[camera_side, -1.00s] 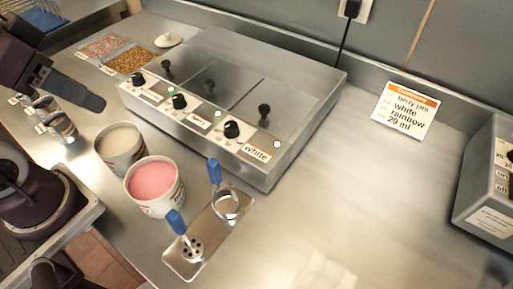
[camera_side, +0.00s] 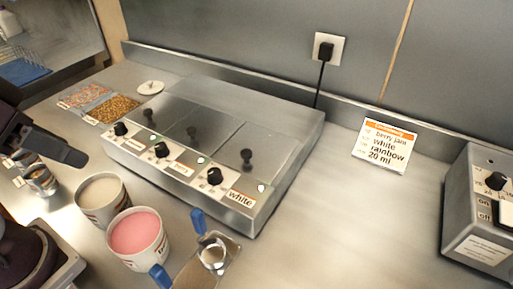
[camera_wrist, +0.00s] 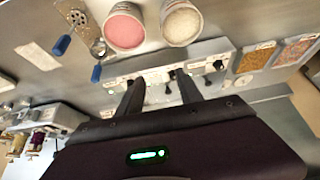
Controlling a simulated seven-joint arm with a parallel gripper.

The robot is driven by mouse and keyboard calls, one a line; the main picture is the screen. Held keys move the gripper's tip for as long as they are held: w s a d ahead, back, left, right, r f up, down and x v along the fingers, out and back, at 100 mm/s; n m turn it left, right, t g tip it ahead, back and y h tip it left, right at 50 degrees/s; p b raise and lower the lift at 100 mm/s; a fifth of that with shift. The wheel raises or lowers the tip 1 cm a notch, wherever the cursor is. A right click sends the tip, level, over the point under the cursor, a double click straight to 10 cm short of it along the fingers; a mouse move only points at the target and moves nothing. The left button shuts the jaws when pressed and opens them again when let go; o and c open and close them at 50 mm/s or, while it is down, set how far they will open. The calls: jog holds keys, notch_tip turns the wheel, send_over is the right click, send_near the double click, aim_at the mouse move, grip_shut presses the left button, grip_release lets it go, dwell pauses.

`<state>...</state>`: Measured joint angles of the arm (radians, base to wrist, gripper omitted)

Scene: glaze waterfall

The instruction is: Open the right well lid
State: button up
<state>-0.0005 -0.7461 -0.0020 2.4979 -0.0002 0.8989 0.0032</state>
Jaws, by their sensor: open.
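The right well lid (camera_side: 228,146) is a flat, shiny panel with a black knob (camera_side: 246,155). It appears to lie closed on the steel warmer (camera_side: 262,212), behind the dial and label reading "white" (camera_side: 240,198). Two similar lids lie to its left. My gripper (camera_side: 76,157) is at the left edge in the side view, well to the left of the warmer and apart from the lid. In the wrist view my gripper (camera_wrist: 160,95) has its two dark fingers spread with nothing held between them. The fingers partly cover the warmer there.
A pink-filled tub (camera_side: 138,232) and a cream-filled tub (camera_side: 102,195) stand in front of the warmer. Blue-handled ladles (camera_side: 198,222) rest on a tray at front. An order card (camera_side: 385,146) stands at right, near a switch box (camera_side: 482,205).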

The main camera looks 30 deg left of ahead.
jog(key=w+d+m, duration=0.2)
jog(key=w, duration=0.4)
jog(key=m+g+h, duration=0.2)
jog(key=m+h, duration=0.1)
jog(key=m, duration=0.4)
send_near(247, 151)
jog(key=x, duration=0.8)
jog(key=shift+s, duration=0.1)
jog(key=shift+c, duration=0.3)
grip_shut()
